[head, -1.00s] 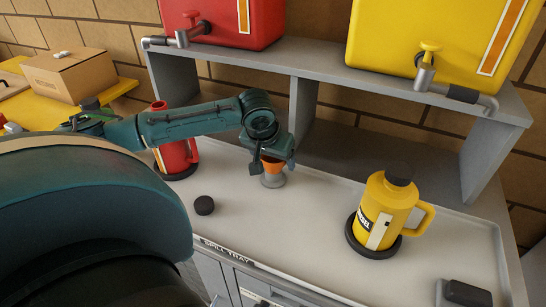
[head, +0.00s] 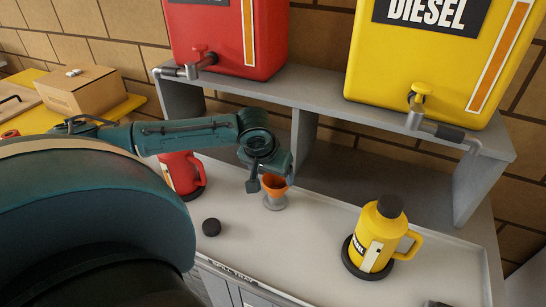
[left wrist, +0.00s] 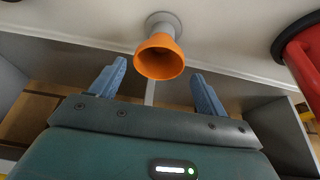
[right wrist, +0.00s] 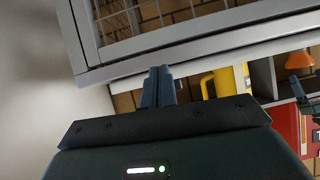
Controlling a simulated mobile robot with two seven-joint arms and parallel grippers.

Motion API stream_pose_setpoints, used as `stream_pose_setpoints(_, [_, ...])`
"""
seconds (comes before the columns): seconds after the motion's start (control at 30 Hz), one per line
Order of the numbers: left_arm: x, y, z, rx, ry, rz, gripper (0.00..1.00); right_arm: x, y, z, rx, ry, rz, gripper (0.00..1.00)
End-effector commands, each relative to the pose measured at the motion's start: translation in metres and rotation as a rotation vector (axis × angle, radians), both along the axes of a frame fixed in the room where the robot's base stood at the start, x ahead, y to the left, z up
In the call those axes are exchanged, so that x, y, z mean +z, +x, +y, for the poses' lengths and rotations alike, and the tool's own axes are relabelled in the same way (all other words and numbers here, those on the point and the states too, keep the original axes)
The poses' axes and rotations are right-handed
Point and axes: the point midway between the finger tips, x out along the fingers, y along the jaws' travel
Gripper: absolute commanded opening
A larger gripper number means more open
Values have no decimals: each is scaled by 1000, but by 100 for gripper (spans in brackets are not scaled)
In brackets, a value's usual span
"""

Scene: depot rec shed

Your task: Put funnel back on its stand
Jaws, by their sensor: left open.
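The orange funnel (head: 274,182) stands upright on its small grey stand (head: 274,202) on the grey tray top. In the left wrist view the funnel (left wrist: 160,60) has its wide mouth towards me, and the stand (left wrist: 163,20) shows behind it. My left gripper (head: 270,179) is open just behind and above the funnel. In the left wrist view its fingers are spread, one on each side of the funnel's line, with clear gaps and no contact visible. My right gripper (right wrist: 158,87) is shut and empty in the right wrist view.
A red can (head: 182,174) stands left of the funnel, and a yellow can (head: 372,240) right. A black round cap (head: 211,227) lies in front. A grey shelf (head: 340,100) with red (head: 225,45) and yellow (head: 430,60) tanks rises behind. The tray between funnel and yellow can is clear.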

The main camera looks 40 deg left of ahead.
Motion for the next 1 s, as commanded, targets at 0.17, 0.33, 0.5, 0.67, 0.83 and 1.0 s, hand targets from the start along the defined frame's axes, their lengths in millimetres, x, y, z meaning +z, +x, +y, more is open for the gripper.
stream_pose_setpoints(0.17, [19, -6, -2, -1, -1, 0, 75, 11, -1, -5, -10, -19, 21, 0])
stream_pose_setpoints(0.33, [31, -11, -3, 0, 0, 1, 75, 14, -3, -10, -24, -31, 45, 0])
stream_pose_setpoints(0.5, [42, -15, -5, -1, 0, 1, 75, 16, -6, -16, -41, -40, 70, 0])
stream_pose_setpoints(0.67, [44, -17, -5, 0, -1, -1, 75, 14, -7, -18, -48, -44, 81, 0])
stream_pose_setpoints(0.83, [43, -17, -5, 0, -1, -1, 75, 12, -7, -18, -48, -44, 81, 0])
stream_pose_setpoints(1.0, [42, -17, -5, 0, -1, 0, 75, 12, -7, -18, -48, -44, 81, 0])
